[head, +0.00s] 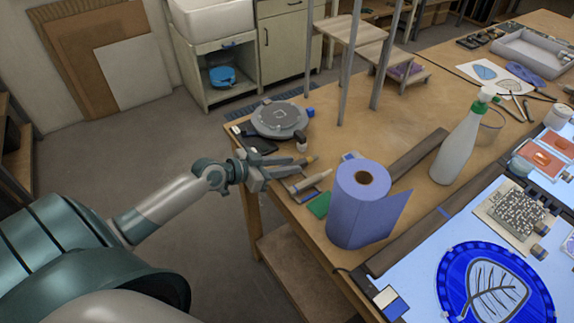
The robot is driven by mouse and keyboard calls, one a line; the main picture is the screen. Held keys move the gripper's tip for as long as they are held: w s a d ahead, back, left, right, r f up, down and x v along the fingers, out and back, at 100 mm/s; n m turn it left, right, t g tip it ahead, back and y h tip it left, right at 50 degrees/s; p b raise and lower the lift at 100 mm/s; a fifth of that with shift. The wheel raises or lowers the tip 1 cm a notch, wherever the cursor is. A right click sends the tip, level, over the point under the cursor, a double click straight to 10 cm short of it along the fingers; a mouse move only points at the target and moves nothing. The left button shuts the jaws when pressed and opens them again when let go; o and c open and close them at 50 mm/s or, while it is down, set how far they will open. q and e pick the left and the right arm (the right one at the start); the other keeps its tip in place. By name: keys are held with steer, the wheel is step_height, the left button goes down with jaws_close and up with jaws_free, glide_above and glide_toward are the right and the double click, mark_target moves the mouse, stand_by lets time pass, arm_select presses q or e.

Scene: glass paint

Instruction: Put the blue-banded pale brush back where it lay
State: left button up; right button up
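My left gripper (284,170) is over the left edge of the wooden bench, with its fingers pointing right. A slim brush-like tool with a brown tip (309,160) shows just beyond the fingers. A pale slim piece (312,181) lies on the bench just in front of them. At this size I cannot tell which of these is the blue-banded pale brush, since no blue band is clear. I also cannot tell whether the fingers hold anything. My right gripper is not in view.
A blue paper roll (357,207) stands right of the gripper, with a green pad (319,205) beside it. A grey round turntable (278,119) lies behind. A spray bottle (463,140) stands farther right. A lit panel with blue leaf glass (448,273) is at lower right.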

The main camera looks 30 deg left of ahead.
arm_select(q)
steer(key=shift+o, duration=1)
steer(key=shift+b+v, duration=0.35)
steer(key=shift+v, duration=0.45)
steer(key=b+v, duration=0.5)
steer(key=v, duration=1)
steer(key=shift+s, duration=0.35)
steer(key=shift+a+r, duration=0.1)
steer(key=shift+r, duration=0.1)
steer(key=shift+f, duration=0.1)
